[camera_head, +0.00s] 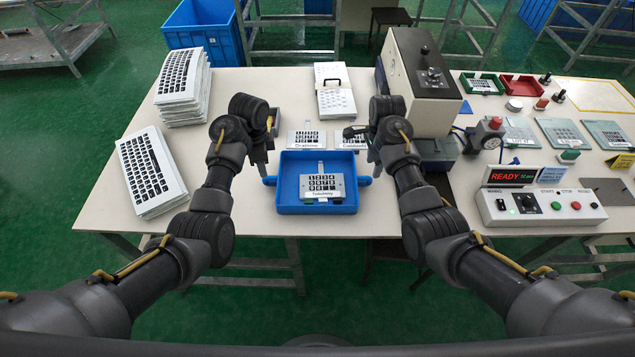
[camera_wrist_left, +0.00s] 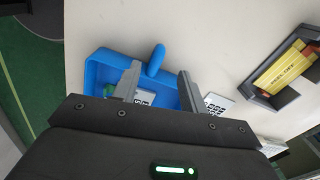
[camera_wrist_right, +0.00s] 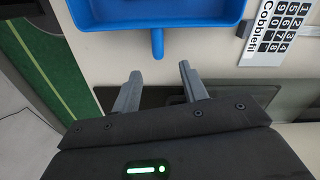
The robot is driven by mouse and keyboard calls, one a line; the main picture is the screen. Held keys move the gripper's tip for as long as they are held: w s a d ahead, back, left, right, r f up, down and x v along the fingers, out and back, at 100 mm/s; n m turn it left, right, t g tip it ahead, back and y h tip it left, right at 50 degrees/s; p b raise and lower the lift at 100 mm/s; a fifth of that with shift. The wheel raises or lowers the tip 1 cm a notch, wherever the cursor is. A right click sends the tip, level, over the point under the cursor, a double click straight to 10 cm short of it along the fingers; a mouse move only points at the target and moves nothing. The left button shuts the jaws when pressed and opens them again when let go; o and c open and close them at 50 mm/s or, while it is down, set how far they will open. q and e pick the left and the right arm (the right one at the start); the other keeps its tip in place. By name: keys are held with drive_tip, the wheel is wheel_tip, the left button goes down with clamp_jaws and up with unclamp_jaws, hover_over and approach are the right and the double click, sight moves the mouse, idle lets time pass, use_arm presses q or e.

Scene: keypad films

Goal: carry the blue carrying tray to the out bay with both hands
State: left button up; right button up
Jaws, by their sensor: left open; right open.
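The blue carrying tray (camera_head: 286,208) sits near the table's front edge, holding a grey keypad plate with black keys (camera_head: 322,187). A short blue handle sticks out on each side. My left gripper (camera_head: 262,168) is open above the tray's left handle. In the left wrist view that handle (camera_wrist_left: 155,60) lies ahead, between the lines of the two fingers, not gripped. My right gripper (camera_head: 372,158) is open above the right handle. In the right wrist view that handle (camera_wrist_right: 157,43) points toward the gap between the fingers, clear of them. I cannot tell which area is the out bay.
Keypad stacks (camera_head: 180,88) (camera_head: 151,172) stand at the left. A grey press machine (camera_head: 418,80) stands behind my right arm. The right table holds a control box reading READY (camera_head: 540,205), green and red trays, and a yellow-outlined area (camera_head: 600,95). Two keypad films lie behind the tray.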

sight(370, 178)
use_arm(q)
wheel_tip(370, 178, down, 6)
drive_tip(key=shift+s+a+f, duration=0.1)
drive_tip(key=shift+s, duration=0.05)
use_arm(e)
drive_tip(key=f, duration=0.6)
drive_tip(key=shift+s+a, duration=0.1)
drive_tip(key=shift+s, duration=0.15)
use_arm(q)
drive_tip(key=shift+a+f, duration=0.1)
drive_tip(key=shift+f, duration=0.5)
use_arm(e)
drive_tip(key=shift+w+a+f, duration=0.1)
drive_tip(key=shift+w+f, duration=0.05)
drive_tip(key=shift+f, duration=0.5)
use_arm(q)
drive_tip(key=shift+r, duration=0.1)
drive_tip(key=shift+c, duration=0.3)
use_arm(e)
drive_tip(key=shift+r, duration=0.1)
drive_tip(key=shift+c, duration=0.2)
use_arm(q)
clamp_jaws()
use_arm(e)
clamp_jaws()
